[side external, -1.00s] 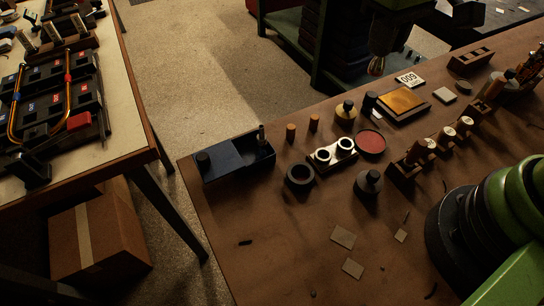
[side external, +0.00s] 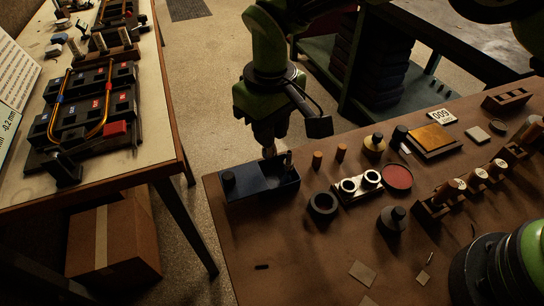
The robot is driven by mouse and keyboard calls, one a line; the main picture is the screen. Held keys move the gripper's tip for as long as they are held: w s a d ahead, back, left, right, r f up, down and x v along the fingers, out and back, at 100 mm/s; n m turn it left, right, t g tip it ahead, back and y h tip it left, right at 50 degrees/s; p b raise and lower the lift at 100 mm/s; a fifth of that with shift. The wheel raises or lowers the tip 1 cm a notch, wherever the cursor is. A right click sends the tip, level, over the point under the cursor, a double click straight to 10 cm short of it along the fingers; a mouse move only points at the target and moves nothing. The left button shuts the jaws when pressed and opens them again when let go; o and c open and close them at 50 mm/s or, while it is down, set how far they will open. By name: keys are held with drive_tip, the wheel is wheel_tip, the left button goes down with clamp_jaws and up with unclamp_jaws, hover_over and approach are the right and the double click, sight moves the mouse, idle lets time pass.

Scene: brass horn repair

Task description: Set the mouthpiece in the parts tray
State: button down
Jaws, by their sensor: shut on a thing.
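The blue parts tray (side external: 262,192) sits at the table's far left corner. My gripper (side external: 269,148) points down over the back of the tray, near the upright piece. It is shut on a small brass-coloured piece (side external: 269,153), seemingly the mouthpiece, mostly hidden by the jaws. I cannot tell whether that piece touches the tray.
Two orange pegs (side external: 317,159) stand just right of the tray. The front left of the brown table (side external: 300,250) is mostly clear.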

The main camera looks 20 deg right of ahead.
sight(270, 153)
drive_tip(key=shift+f, duration=2.75)
drive_tip(key=c, duration=1.1)
unclamp_jaws()
drive_tip(key=shift+f, duration=0.15)
drive_tip(key=shift+o, duration=0.2)
wheel_tip(270, 153, up, 12)
drive_tip(key=shift+f, duration=0.15)
drive_tip(key=shift+r, duration=0.35)
